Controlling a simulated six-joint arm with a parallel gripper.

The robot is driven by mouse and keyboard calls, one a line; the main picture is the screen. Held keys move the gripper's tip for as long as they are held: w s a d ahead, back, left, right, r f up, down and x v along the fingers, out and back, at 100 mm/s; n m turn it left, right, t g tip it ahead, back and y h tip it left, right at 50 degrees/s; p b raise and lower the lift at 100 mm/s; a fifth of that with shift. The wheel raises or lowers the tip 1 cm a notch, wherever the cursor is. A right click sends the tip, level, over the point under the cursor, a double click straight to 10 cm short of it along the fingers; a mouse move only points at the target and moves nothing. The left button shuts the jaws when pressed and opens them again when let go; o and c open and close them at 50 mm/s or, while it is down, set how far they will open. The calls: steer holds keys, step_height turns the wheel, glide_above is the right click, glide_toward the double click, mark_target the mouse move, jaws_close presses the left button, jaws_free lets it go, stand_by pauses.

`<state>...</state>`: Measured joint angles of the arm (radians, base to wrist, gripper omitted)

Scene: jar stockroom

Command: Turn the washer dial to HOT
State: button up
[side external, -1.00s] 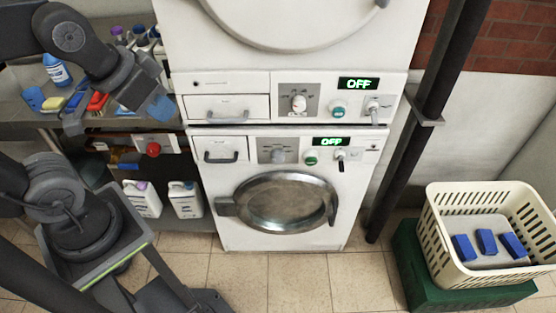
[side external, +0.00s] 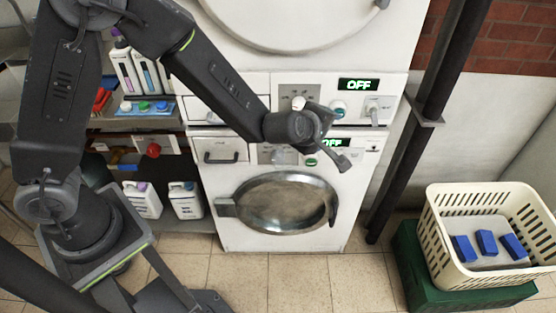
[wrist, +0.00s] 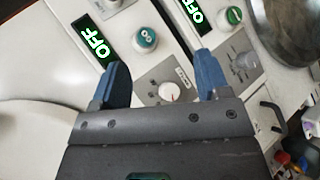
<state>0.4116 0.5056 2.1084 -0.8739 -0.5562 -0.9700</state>
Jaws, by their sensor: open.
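Two stacked white machines each have a control panel with a dial, and both displays read OFF. The upper panel's white dial (side external: 299,103) shows in the wrist view (wrist: 169,91) with a small red mark, between my gripper's fingers in the picture. The lower panel's grey dial (side external: 278,155) is partly behind my wrist; it also shows in the wrist view (wrist: 245,62), right of the right finger. I cannot tell which panel is the washer's. My gripper (wrist: 160,60) is open and empty, its blue fingertips apart, facing the panels. I cannot see either finger touching a dial.
A teal button (wrist: 145,40) and a green button (wrist: 233,15) sit near the dials. The round glass door (side external: 282,203) is below. A dark pipe (side external: 430,100) stands at right, with a cream basket (side external: 440,218) on a green crate (side external: 412,275). Shelves with bottles are at left.

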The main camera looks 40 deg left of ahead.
step_height(320, 180, down, 12)
steer(key=a+n+y, duration=0.1)
steer(key=n+y, duration=0.4)
steer(key=n+t+y, duration=0.2)
steer(key=n+y, duration=0.2)
steer(key=y, duration=0.3)
glide_toward(278, 160)
steer(key=x, duration=1)
steer(key=shift+w+a+f, duration=0.1)
steer(key=shift+f, duration=0.05)
steer(key=c, duration=0.9)
